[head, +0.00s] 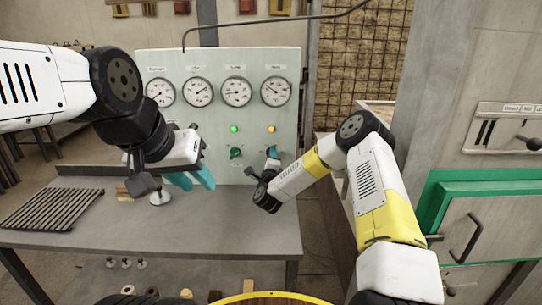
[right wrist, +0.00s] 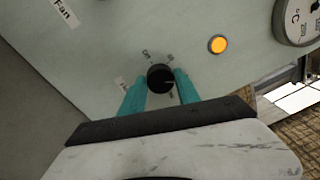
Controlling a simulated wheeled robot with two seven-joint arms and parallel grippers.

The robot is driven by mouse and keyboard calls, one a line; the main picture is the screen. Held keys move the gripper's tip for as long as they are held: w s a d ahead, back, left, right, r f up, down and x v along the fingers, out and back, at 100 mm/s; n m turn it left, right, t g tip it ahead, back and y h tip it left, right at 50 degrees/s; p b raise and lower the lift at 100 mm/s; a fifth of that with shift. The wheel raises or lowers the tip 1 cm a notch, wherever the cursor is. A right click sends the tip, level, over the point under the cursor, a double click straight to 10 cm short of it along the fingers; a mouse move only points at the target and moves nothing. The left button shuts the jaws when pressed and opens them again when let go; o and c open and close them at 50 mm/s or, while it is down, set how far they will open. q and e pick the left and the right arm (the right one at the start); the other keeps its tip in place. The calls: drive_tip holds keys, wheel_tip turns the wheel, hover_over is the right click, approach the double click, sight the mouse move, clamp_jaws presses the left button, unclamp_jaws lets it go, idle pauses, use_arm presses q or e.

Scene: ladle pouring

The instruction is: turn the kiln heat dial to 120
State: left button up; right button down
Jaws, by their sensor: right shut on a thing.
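The pale control panel (head: 217,62) stands at the back of the grey bench. My right gripper (head: 272,154) reaches the panel's front below the orange lamp (head: 271,128). In the right wrist view, its teal fingers (right wrist: 160,90) are shut on a round black dial (right wrist: 160,77), one on each side. Small marks ring the dial; one reads like "On", the others are too blurred to read, and I see no 120. The gripper hides this dial in the head view. My left gripper (head: 192,176) hangs above the bench, open and empty, its teal fingers apart.
Several round gauges (head: 236,92) line the panel's top. A slatted rack (head: 50,209) lies on the bench at left. A green-framed door (head: 480,215) with a handle stands at right. The bench front is clear.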

drive_tip(key=shift+m, duration=0.3)
drive_tip(key=c, duration=0.9)
unclamp_jaws()
drive_tip(key=s, duration=0.7)
drive_tip(key=shift+s+a+f, duration=0.1)
drive_tip(key=shift+s+f, duration=0.15)
drive_tip(key=shift+s, duration=0.15)
drive_tip(key=shift+r, duration=0.1)
